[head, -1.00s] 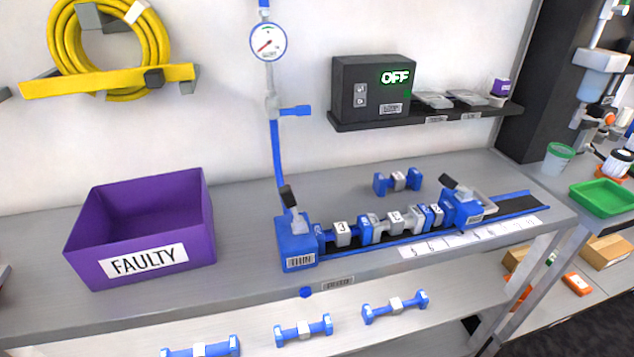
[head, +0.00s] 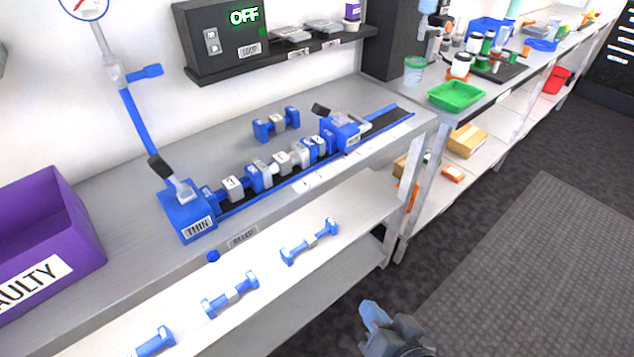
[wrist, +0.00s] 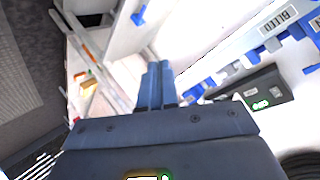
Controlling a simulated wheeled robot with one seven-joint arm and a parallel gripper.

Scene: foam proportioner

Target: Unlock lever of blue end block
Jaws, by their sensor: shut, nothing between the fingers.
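The blue end block (head: 345,131) sits at the far right end of the row of blocks on the rail. Its lever (head: 321,109) has a black tip and leans up to the left. Another blue block (head: 190,213), labelled THIN, stands at the near left end with its own black-tipped lever (head: 161,169). My gripper (head: 372,316) is low at the bottom of the head view, over the floor and well away from the blocks. In the wrist view my gripper's two blue fingers (wrist: 155,84) are together with nothing between them.
Several blue and grey blocks (head: 281,160) fill the rail between the ends. A loose block piece (head: 276,123) lies behind them. The purple FAULTY bin (head: 60,225) is at the left. Several blue pieces lie on the lower shelf (head: 275,285). Open floor (head: 500,250) lies at the right.

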